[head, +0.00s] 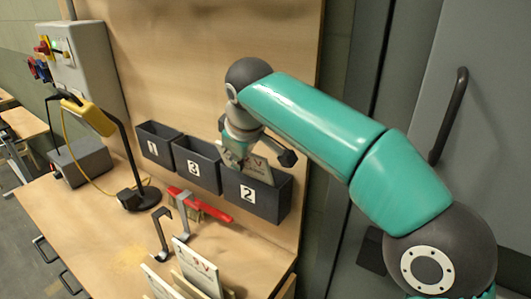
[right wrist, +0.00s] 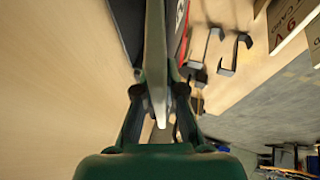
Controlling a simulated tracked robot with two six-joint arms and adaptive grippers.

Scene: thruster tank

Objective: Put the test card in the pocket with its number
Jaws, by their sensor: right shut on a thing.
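Three dark pockets hang in a row on the wooden back panel, labelled 1 (head: 153,149), 3 (head: 194,169) and 2 (head: 248,194) from left to right. My right gripper (head: 241,158) is shut on a pale test card (head: 259,169) over pocket 2. The card's lower part is hidden behind that pocket's front wall; how deep it sits I cannot tell. In the right wrist view the card (right wrist: 155,65) shows nearly edge-on between the fingers, so its number is not readable. My left gripper is in neither view.
More cards (head: 196,268) stand upright at the bench's front. Metal hooks (head: 161,232) and a red tool (head: 199,203) are below the pockets. A yellow device (head: 90,115) on a black stand is at left. A grey door with a handle (head: 449,115) is at right.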

